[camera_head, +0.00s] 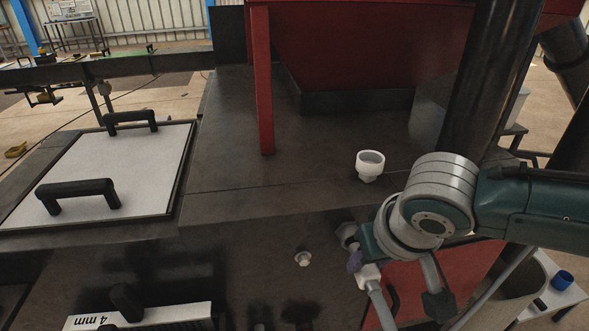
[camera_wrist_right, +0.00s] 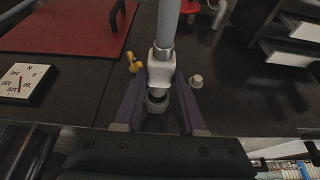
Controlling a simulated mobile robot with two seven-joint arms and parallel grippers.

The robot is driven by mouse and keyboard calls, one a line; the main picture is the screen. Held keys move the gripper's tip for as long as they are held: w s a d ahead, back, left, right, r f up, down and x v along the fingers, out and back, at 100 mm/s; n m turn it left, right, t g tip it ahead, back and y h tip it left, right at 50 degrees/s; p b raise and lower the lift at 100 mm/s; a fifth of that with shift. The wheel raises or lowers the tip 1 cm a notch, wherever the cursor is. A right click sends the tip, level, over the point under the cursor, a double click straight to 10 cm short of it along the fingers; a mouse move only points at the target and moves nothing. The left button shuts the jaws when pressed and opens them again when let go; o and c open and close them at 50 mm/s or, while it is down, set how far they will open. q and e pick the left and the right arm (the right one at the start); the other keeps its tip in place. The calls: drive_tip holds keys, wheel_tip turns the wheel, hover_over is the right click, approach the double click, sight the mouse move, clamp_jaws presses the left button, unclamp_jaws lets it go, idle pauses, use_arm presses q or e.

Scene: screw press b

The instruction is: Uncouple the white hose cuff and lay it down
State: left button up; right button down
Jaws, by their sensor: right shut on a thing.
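The white hose cuff (camera_head: 369,274) is at the front face of the dark machine, with a grey hose (camera_head: 382,307) running down from it. My right gripper (camera_head: 357,262) is shut on the cuff. In the right wrist view the cuff (camera_wrist_right: 162,68) sits between the purple fingers (camera_wrist_right: 160,88). A grey round fitting (camera_wrist_right: 157,98) lies right at the cuff's end. I cannot tell whether the two are joined or slightly apart. My left gripper is not in view.
A white cup-shaped fitting (camera_head: 370,165) stands on the dark machine top (camera_head: 230,180), which has free room around it. A small white knob (camera_head: 302,258) sticks out of the front face. A yellow handle (camera_wrist_right: 133,63) is beside the cuff. A red post (camera_head: 261,90) stands behind.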

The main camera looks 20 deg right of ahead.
idle(0.3)
drive_tip(key=shift+s+a+r+p, duration=0.15)
drive_tip(key=shift+s+p, duration=0.5)
drive_tip(key=shift+p, duration=0.05)
drive_tip(key=shift+s+a+p, duration=0.1)
drive_tip(key=shift+s+p, duration=0.25)
drive_tip(key=shift+s, duration=0.15)
